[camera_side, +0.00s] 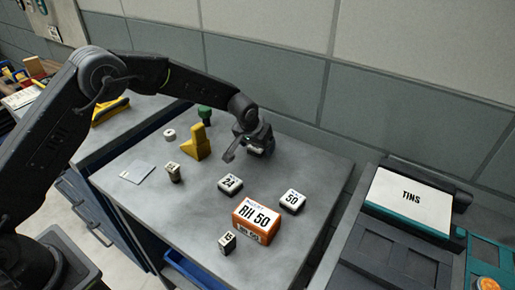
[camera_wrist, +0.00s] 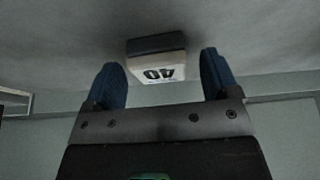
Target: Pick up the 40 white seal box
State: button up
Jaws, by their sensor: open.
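The white 40 seal box (camera_wrist: 158,66) shows in the wrist view, its number upside down and a dark band along its upper edge. It sits on the grey surface beyond and between the two blue fingertips of my gripper (camera_wrist: 160,76). The fingers are apart, one on each side of the box, with a gap on both sides. In the side view my gripper (camera_side: 252,147) is low near the back edge of the grey bench (camera_side: 185,225). The 40 box cannot be made out clearly there, as the gripper covers that spot.
White boxes 24 (camera_side: 230,184) and 50 (camera_side: 292,200), a small 15 box (camera_side: 227,241) and an orange RH 50 carton (camera_side: 257,220) stand in front. A yellow block (camera_side: 196,143) and green piece (camera_side: 204,114) stand left of the gripper. The wall is close behind.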

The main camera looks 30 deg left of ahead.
jog(key=shift+c, duration=0.3)
jog(key=c, duration=1)
jog(key=shift+o, duration=0.2)
